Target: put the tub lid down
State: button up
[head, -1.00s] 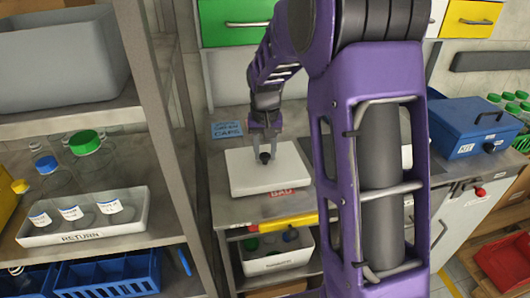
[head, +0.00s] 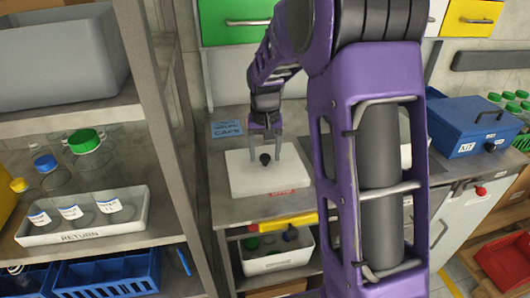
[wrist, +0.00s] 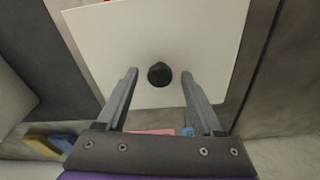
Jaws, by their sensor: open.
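The tub lid (head: 245,181) is a flat white rectangle with a black knob (head: 265,158) in its middle. It lies on the grey metal bench, or on something low there; what is under it is hidden. In the wrist view the lid (wrist: 200,40) fills the upper middle, and its knob (wrist: 160,74) sits just beyond the fingertips. My gripper (head: 266,155) is open, one finger on each side of the knob with a gap to both. In the wrist view my gripper (wrist: 160,72) holds nothing.
A blue card (head: 227,129) lies behind the lid, and a red label (head: 282,191) shows at its front edge. A shelf post (head: 160,110) stands close on the left. A white bin (head: 275,258) sits below the bench. A blue kit box (head: 470,125) stands at right.

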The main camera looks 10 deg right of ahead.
aim_at(265, 161)
notch_tip(265, 161, up, 13)
jog(key=s+p, duration=0.1)
jog(key=shift+s+a+f+p, duration=0.15)
jog(key=shift+s+f+p, duration=0.05)
jog(key=shift+p, duration=0.2)
jog(key=shift+w, duration=0.1)
